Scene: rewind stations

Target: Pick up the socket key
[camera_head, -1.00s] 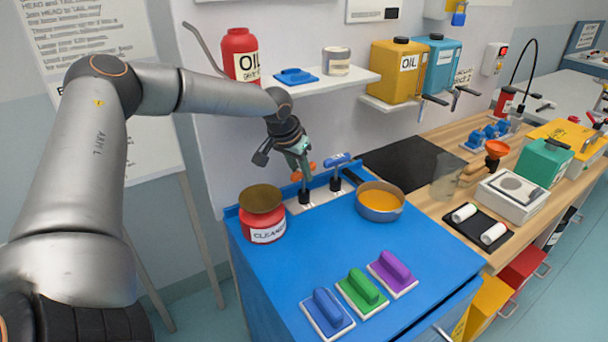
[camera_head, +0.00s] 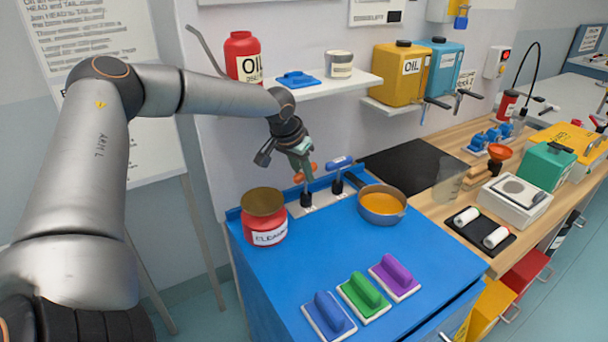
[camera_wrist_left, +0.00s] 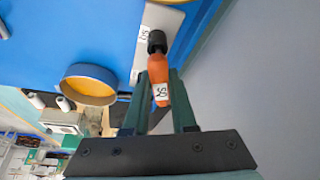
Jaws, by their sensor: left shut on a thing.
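A socket key with an orange handle (camera_head: 299,178) stands upright on a pale plate at the back of the blue cabinet top. My left gripper (camera_head: 304,165) is shut on its handle from above. In the left wrist view the orange handle (camera_wrist_left: 158,68) with a small white label lies between the fingers (camera_wrist_left: 161,100), and its black lower end is over the pale plate (camera_wrist_left: 161,20). I cannot tell whether that end is clear of the plate. A second key with a blue handle (camera_head: 341,162) stands just to the right. My right gripper is not in view.
A red cleaner tin (camera_head: 264,222) stands left of the keys, and a pan of orange liquid (camera_head: 382,205) stands right. Blue, green and purple scrubbers (camera_head: 363,297) lie in front. A shelf (camera_head: 320,85) with an oil can hangs above. The middle of the blue top is clear.

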